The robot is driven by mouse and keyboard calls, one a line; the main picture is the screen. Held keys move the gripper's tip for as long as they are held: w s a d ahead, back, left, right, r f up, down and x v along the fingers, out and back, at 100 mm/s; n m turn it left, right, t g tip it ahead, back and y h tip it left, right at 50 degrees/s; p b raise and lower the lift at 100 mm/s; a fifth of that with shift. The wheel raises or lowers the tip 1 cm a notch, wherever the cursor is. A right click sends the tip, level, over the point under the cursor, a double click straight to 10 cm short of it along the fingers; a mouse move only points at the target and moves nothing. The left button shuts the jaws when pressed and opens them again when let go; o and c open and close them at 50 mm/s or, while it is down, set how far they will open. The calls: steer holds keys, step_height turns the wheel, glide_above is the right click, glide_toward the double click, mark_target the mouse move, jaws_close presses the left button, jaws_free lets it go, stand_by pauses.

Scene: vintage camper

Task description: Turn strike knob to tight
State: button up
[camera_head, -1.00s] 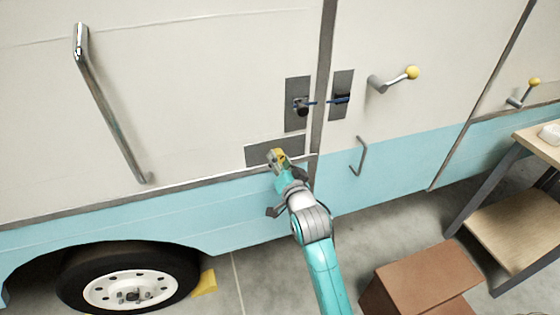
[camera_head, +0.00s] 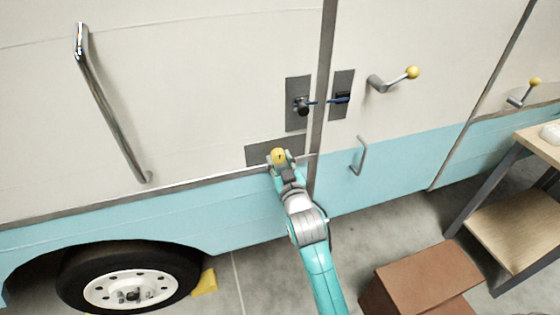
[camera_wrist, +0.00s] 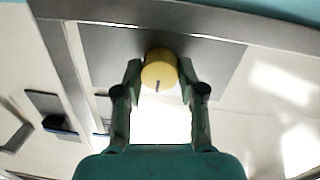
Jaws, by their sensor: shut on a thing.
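The strike knob is a round yellow knob (camera_head: 278,155) on a grey plate (camera_head: 256,156) low on the camper wall, left of the door seam. It also shows in the wrist view (camera_wrist: 159,70), with a short dark mark on its face pointing to the bottom of that picture. My gripper (camera_head: 281,160) is shut on the knob. In the wrist view its two fingers (camera_wrist: 159,76) press on the knob's left and right sides. No lettering for tight can be read on the plate.
Above are two dark plates with a black latch (camera_head: 301,105) and a blue link. A yellow-tipped crank handle (camera_head: 395,78) and a small grab handle (camera_head: 359,155) are to the right. A brown box (camera_head: 425,281) and a wooden table (camera_head: 515,228) stand at lower right.

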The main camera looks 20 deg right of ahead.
steer(key=shift+f+n, duration=0.1)
steer(key=shift+n, duration=0.2)
stand_by(0.4)
steer(key=o, duration=1.1)
steer(key=shift+o, duration=0.2)
steer(key=s, duration=1.2)
steer(key=shift+a+r, duration=0.25)
steer(key=shift+a, duration=0.1)
